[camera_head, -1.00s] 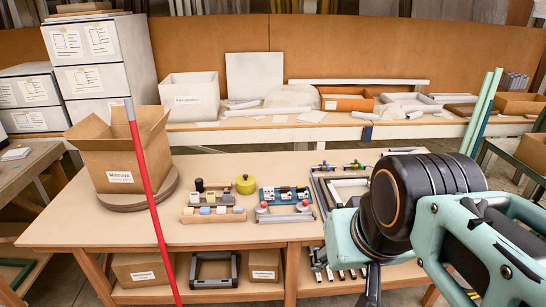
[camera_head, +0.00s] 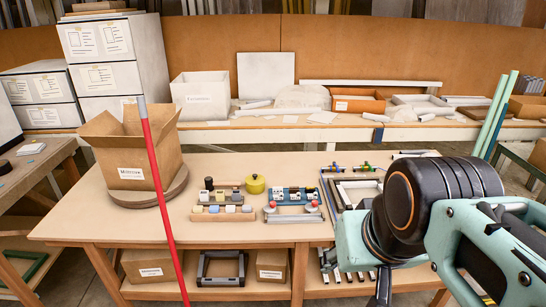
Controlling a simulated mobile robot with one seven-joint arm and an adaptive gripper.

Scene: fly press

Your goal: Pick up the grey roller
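I cannot tell for sure which thing is the grey roller. A grey bar (camera_head: 294,218) lies near the middle of the table, by two red knobs, in front of a blue-based rack (camera_head: 287,196). My gripper (camera_head: 380,287) shows only as a dark part below my arm at the bottom, right of the bar and in front of the table edge. Its fingertips are not clear, so I cannot see whether it is open or holds anything.
A cardboard box (camera_head: 133,155) stands on a round board at the left of the table (camera_head: 110,228). A red pole (camera_head: 163,205) stands before it. A yellow pot (camera_head: 255,184) and wooden racks (camera_head: 222,213) sit mid-table. Frames and bars (camera_head: 355,188) lie at the right.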

